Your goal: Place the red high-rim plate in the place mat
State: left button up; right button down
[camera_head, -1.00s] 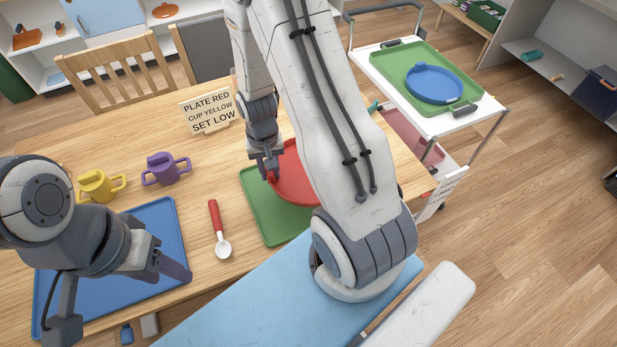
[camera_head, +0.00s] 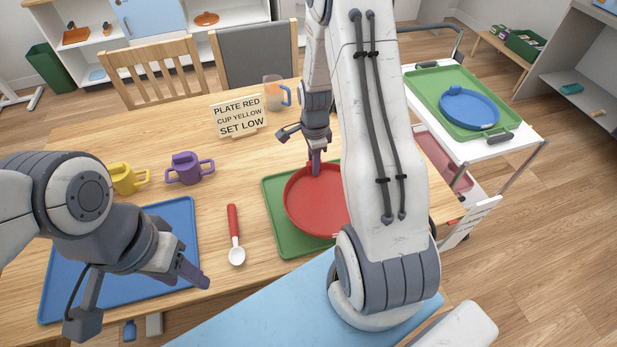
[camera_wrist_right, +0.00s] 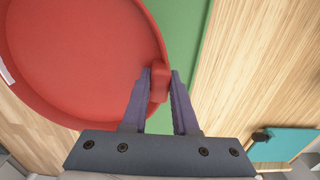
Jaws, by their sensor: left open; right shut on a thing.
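The red high-rim plate (camera_head: 315,205) is over the green place mat (camera_head: 283,240) on the wooden table. It covers much of the mat, and my right arm hides its right side. I cannot tell whether it rests on the mat or is slightly above it. My right gripper (camera_head: 315,165) is shut on a small red tab at the plate's far rim. In the right wrist view the tab (camera_wrist_right: 159,85) sits between the fingers, with the plate (camera_wrist_right: 80,55) to the left and the mat (camera_wrist_right: 190,30) to the right. My left gripper (camera_head: 193,275) is open and empty above the blue tray's right edge.
A blue tray (camera_head: 75,290), a red-handled spoon (camera_head: 234,235), purple (camera_head: 188,170) and yellow (camera_head: 125,180) cups are left of the mat. A cart at right holds a green tray (camera_head: 430,85) with a blue plate (camera_head: 468,108).

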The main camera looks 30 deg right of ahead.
jog(key=w, duration=0.1)
jog(key=w+f+b, duration=0.1)
jog(key=w+f, duration=0.1)
jog(key=shift+w+a+f, duration=0.2)
jog(key=shift+w+a, duration=0.1)
jog(key=shift+w, duration=0.05)
notch_tip(320, 180, down, 4)
jog(key=b, duration=0.3)
jog(key=shift+r+b, duration=0.15)
jog(key=shift+b, duration=0.2)
jog(key=shift+f, duration=0.2)
jog(key=c, duration=1)
grip_release()
jog(key=shift+o, duration=0.2)
